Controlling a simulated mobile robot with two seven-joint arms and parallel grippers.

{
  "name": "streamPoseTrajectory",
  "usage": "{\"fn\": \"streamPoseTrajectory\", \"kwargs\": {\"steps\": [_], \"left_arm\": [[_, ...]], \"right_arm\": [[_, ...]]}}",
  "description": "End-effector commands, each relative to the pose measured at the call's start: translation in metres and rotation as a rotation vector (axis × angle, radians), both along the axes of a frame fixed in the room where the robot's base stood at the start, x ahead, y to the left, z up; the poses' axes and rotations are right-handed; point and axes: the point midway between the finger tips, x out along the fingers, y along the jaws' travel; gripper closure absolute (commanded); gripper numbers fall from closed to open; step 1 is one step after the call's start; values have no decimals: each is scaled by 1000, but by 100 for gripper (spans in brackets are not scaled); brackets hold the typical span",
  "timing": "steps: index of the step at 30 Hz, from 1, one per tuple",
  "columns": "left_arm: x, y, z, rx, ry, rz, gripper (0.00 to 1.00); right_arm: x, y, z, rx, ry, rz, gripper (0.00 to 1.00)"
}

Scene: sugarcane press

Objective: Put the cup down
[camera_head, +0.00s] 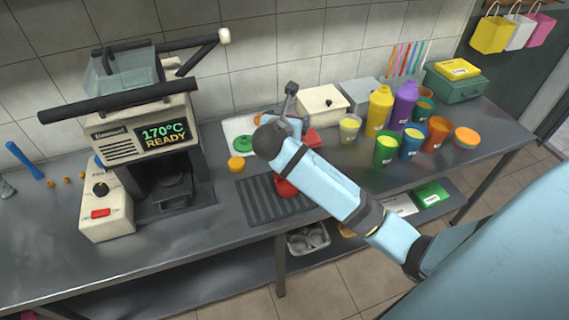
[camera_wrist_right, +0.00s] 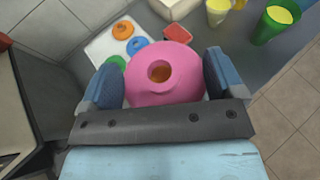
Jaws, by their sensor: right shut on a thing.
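The cup has a round opening on top with something orange-brown inside. In the head view my right arm comes in from the right over the counter and hides the fingers. A red rounded thing (camera_head: 285,187) shows partly below the arm, over the dark ribbed mat (camera_head: 258,206); I cannot tell whether it is the held cup or touches the mat. My left gripper is not in view.
The press machine (camera_head: 150,120) stands left of the mat. A white board (camera_wrist_right: 104,45) with coloured rings and a red tray (camera_wrist_right: 177,34) lie beyond the cup. Several coloured cups and bottles stand at right, including a yellow bottle (camera_head: 379,110). The front counter strip is clear.

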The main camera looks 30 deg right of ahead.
Motion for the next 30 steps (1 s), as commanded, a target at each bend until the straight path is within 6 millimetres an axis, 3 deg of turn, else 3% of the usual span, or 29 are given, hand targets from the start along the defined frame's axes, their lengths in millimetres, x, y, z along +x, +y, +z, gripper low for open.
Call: {"fn": "streamPoseTrajectory", "kwargs": {"steps": [6, 10, 19, 25, 30], "left_arm": [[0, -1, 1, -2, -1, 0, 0], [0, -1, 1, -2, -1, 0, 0], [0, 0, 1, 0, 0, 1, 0], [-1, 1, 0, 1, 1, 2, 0], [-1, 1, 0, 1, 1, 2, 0]], "right_arm": [[0, 0, -58, 0, 2, 1, 67], [0, 0, -82, -1, 1, 0, 67], [0, 0, -105, 1, -1, 1, 67], [0, 1, -134, 0, -1, 1, 67], [1, 1, -138, 1, -4, 2, 67]]}}
